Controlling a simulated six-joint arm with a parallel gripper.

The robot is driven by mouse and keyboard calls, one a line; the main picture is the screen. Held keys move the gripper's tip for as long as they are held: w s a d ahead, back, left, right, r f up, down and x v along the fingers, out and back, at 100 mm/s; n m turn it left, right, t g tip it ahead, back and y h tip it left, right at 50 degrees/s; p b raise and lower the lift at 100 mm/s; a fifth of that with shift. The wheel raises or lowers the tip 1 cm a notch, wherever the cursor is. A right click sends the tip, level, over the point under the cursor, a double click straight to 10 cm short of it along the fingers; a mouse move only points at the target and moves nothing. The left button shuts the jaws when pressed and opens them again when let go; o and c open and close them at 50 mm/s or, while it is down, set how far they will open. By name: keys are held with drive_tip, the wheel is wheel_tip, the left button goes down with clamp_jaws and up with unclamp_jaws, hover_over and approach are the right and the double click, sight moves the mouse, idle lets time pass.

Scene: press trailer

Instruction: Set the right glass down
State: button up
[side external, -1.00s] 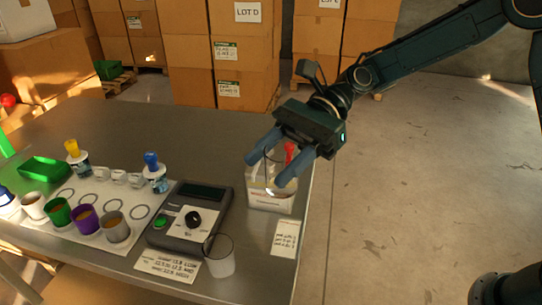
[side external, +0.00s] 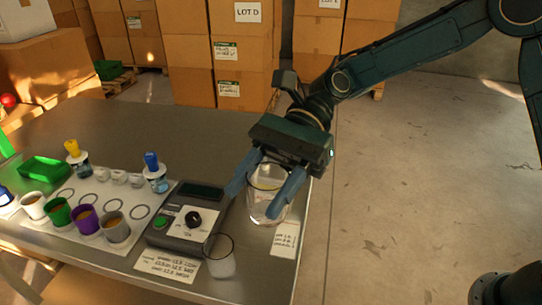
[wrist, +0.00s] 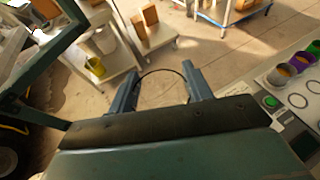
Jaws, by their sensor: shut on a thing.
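My gripper (side external: 254,203) is shut on a clear glass (side external: 265,205) over the right end of the metal table, with a blue finger on each side of it. The glass looks upright. I cannot tell whether its base touches the table. In the wrist view my gripper (wrist: 162,62) shows both fingers beside the glass's thin dark rim (wrist: 162,71). A second clear glass (side external: 220,262) stands at the table's front, left of the held one and apart from it.
A grey device (side external: 187,218) with a black knob and green button is left of the held glass. A paper card (side external: 285,240) lies to its right, near the table's right edge. Several filled cups, such as a purple one (side external: 86,221), stand at the left.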

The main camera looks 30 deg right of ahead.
wheel_tip(320, 180, down, 15)
drive_tip(key=shift+r, duration=0.2)
drive_tip(key=shift+f, duration=0.1)
drive_tip(key=shift+f, duration=1.8)
drive_tip(key=shift+f, duration=0.2)
drive_tip(key=o, duration=1.1)
